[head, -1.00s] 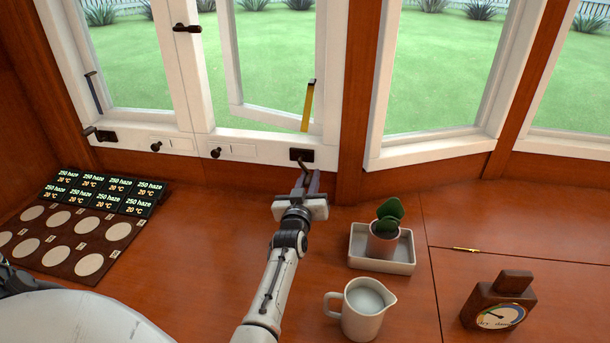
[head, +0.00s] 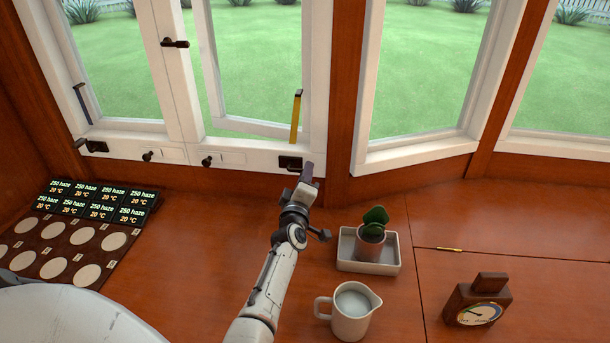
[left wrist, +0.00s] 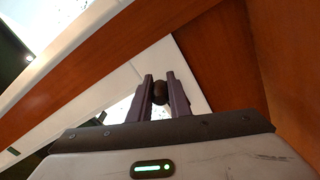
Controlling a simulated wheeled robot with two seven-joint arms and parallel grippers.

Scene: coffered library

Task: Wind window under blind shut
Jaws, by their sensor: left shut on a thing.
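A white-framed window sash (head: 258,124) stands ajar behind the middle frame, with a yellow strip (head: 296,118) upright at its right side. Below it, a dark winder (head: 290,163) is mounted on the white sill. My left gripper (head: 307,172) is at this winder, its jaws partly hiding the crank arm. In the left wrist view, the two purple fingers (left wrist: 161,94) are shut on a dark round crank knob (left wrist: 159,92). No blind shows in the head view. My right gripper is not in view.
A second winder (head: 94,147) sits further left on the sill. A potted cactus (head: 373,230) in a white tray (head: 369,266), a white jug (head: 350,308) and a wooden dial instrument (head: 478,301) stand right of my arm. Labelled display tiles (head: 100,199) lie left.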

